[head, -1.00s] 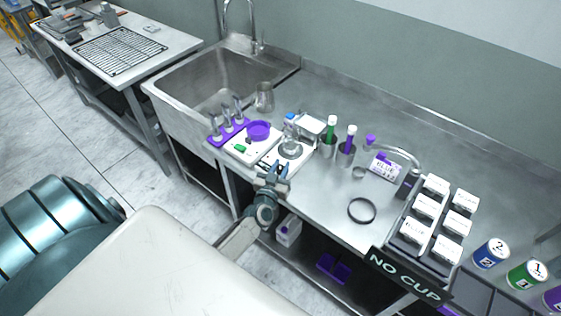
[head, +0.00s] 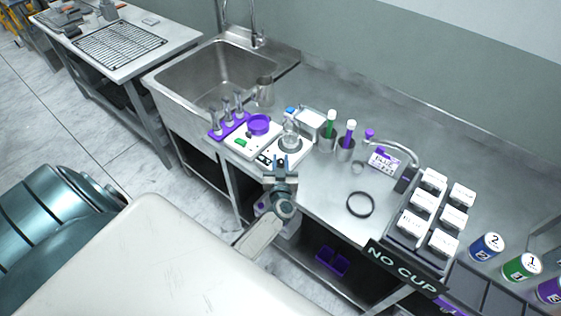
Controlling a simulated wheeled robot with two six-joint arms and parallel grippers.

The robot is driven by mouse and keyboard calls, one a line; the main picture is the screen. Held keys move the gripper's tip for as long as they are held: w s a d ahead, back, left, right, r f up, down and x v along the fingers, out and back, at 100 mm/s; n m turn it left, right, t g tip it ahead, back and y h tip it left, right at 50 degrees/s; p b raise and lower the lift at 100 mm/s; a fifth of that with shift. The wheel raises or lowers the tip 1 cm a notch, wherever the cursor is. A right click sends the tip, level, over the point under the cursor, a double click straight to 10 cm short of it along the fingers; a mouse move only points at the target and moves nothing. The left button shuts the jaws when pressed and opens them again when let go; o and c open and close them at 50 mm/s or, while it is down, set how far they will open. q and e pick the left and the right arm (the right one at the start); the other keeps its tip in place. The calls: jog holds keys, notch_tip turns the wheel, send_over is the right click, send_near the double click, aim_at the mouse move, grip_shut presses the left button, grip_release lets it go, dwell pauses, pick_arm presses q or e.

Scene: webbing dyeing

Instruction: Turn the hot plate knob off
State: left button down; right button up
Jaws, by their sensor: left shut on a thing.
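The white hot plate (head: 300,156) stands at the front edge of the steel counter, with a glass vessel (head: 291,132) on its round top. My left gripper (head: 280,163) is at the hot plate's front face, its jaws shut on the knob there. The gripper covers the knob, so its turn position cannot be read. Dark panel markings (head: 264,159) show just left of the gripper. My right gripper is not in view.
Left of the hot plate are a white scale with a purple dish (head: 258,124) and a purple rack (head: 231,131). Cups with green (head: 329,125) and purple markers (head: 348,135) stand to the right. A black ring (head: 360,204) lies on the open counter.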

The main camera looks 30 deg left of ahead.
pick_arm(q)
jog(key=c, duration=1.3)
grip_release()
jog(key=shift+o, duration=0.2)
jog(key=shift+s+d, duration=0.2)
jog(key=shift+s, duration=0.1)
jog(key=b+v, duration=0.2)
jog(key=v, duration=0.8)
jog(key=shift+b, duration=0.35)
jog(key=shift+o, duration=0.3)
